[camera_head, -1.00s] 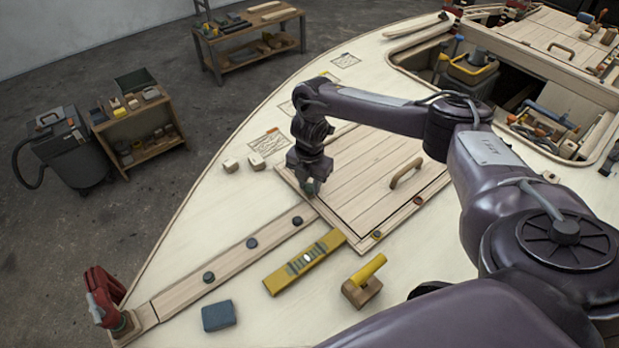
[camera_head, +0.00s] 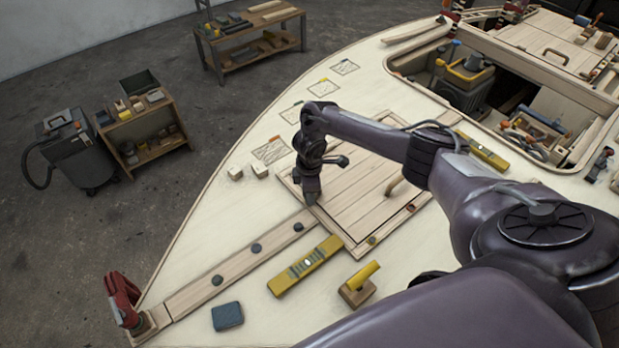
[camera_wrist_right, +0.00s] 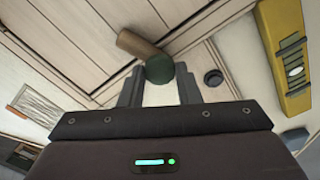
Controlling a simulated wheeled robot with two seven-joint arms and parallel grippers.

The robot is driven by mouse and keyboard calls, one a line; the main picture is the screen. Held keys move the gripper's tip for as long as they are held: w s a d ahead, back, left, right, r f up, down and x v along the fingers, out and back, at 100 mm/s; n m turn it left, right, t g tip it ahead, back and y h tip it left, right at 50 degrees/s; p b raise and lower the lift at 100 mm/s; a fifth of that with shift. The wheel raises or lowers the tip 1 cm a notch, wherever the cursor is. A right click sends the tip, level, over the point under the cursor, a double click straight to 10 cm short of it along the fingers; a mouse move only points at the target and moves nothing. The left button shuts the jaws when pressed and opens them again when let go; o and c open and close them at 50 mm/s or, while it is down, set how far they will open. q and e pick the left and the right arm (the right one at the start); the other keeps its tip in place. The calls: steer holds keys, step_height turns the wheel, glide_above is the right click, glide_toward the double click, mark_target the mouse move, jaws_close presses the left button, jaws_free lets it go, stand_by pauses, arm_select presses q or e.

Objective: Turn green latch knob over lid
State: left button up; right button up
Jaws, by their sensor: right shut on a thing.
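The plank lid (camera_head: 352,197) lies in its frame on the pale plywood deck, with a wooden handle (camera_head: 393,186) on top. My right gripper (camera_head: 312,199) points down at the lid's near left corner. In the wrist view, the green latch knob (camera_wrist_right: 160,68) sits between the tips of my right gripper (camera_wrist_right: 159,88), which is shut on it. A brown wooden latch bar (camera_wrist_right: 136,43) runs from the knob to the upper left, towards the lid planks. The gripper hides the knob in the head view. My left gripper is out of view.
A yellow spirit level (camera_head: 305,265), a yellow-handled wooden block (camera_head: 358,285) and a blue block (camera_head: 228,316) lie near the lid. A batten (camera_head: 235,265) with dark knobs runs to a red clamp (camera_head: 124,300). An open hatch (camera_head: 515,95) is at upper right.

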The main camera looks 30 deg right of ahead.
steer(key=shift+w+r+m+p, duration=0.15)
steer(key=shift+m+p, duration=1)
steer(key=shift+m, duration=0.75)
steer(key=o, duration=1)
step_height(320, 180, up, 8)
steer(key=shift+f+b, duration=0.15)
steer(key=shift+b, duration=0.15)
steer(key=shift+f, duration=0.1)
